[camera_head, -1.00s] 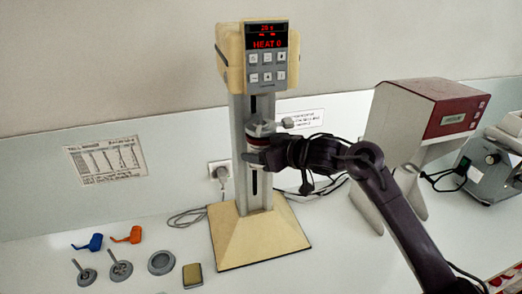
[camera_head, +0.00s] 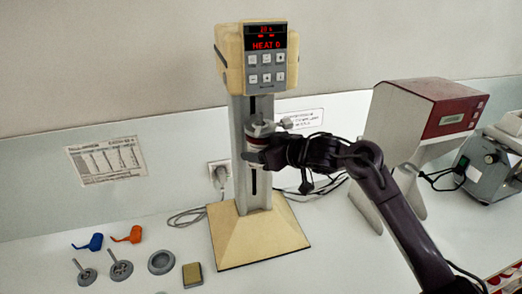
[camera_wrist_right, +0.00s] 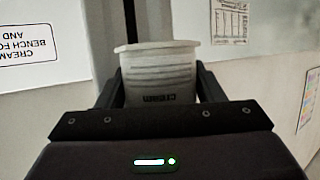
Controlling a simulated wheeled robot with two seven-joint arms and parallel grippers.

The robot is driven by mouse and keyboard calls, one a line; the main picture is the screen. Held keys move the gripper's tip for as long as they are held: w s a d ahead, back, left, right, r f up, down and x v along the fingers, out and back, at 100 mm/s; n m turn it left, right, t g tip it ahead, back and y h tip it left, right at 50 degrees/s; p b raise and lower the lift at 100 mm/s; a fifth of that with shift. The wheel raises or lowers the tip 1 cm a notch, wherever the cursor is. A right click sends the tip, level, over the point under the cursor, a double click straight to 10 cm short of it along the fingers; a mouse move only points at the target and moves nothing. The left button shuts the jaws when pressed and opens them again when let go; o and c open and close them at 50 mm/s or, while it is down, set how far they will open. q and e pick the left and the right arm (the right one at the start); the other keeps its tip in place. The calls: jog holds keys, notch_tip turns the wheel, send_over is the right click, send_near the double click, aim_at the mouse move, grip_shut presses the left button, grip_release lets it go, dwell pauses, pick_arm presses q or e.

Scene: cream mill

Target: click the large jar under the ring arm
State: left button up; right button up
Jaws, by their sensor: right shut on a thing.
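The cream mill (camera_head: 252,150) stands on the bench, with a cream head and keypad at the top of a grey column. Its ring arm (camera_head: 260,129) juts from the column at mid-height, with a knob at its right. In the right wrist view the jar (camera_wrist_right: 160,75) is between both fingers, and the picture is upside down. Whether the jar is seated in the ring cannot be told. My left gripper is out of view.
Blue (camera_head: 95,241) and orange (camera_head: 134,235) pieces, several grey tools, a grey ring (camera_head: 161,262) and a tan block (camera_head: 192,274) lie at front left. A red-topped machine (camera_head: 440,108) stands right, near my arm. Cables lie behind the mill's base.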

jog(key=shift+r, duration=0.2)
jog(key=o, duration=1.3)
jog(key=shift+c, duration=0.2)
jog(key=shift+o, duration=0.2)
jog(key=shift+o, duration=1.3)
jog(key=shift+s, duration=0.1)
jog(key=shift+a, duration=0.1)
jog(key=shift+d+r, duration=0.15)
jog(key=shift+d, duration=0.15)
